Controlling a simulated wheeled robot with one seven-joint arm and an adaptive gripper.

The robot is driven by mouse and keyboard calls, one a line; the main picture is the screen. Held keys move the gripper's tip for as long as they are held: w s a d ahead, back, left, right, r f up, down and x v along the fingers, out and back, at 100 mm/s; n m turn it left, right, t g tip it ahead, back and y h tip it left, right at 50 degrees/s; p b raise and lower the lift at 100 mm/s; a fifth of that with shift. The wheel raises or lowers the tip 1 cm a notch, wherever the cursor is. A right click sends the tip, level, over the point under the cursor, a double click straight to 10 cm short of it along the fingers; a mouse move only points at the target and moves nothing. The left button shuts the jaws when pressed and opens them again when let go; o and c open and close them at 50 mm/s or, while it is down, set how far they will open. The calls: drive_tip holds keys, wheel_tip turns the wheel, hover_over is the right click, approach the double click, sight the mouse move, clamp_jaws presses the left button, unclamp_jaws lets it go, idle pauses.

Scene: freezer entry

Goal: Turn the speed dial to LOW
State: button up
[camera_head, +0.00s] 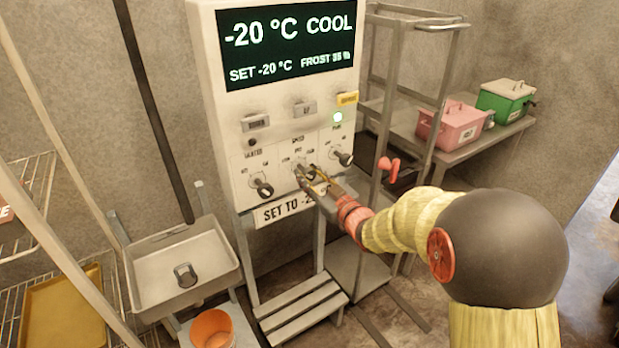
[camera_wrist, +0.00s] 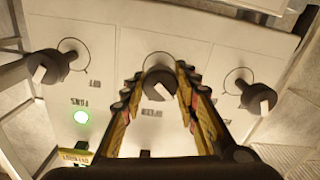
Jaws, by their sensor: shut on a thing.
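The speed dial (camera_head: 303,170) is the middle of three dark knobs low on the white control panel (camera_head: 212,110). In the wrist view the same dial (camera_wrist: 158,82) sits between the two fingers, and a pale mark shows on its grip. My gripper (camera_head: 312,177) reaches in from the right and is shut on this dial. In the wrist view my gripper (camera_wrist: 160,76) has a finger on each side of the knob. The position labels around the dial are too small or covered to read, so its setting cannot be told.
A left knob (camera_head: 262,187) and a right knob (camera_head: 343,156) flank the dial closely. A green lamp (camera_head: 338,117) is lit above the right knob. The display (camera_head: 290,45) reads -20 °C COOL. A metal rack post (camera_head: 383,165) and red handle (camera_head: 389,165) stand near my arm.

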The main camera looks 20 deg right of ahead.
drive_tip(key=o, duration=1.2)
drive_tip(key=shift+c, duration=0.2)
drive_tip(key=v, duration=1.2)
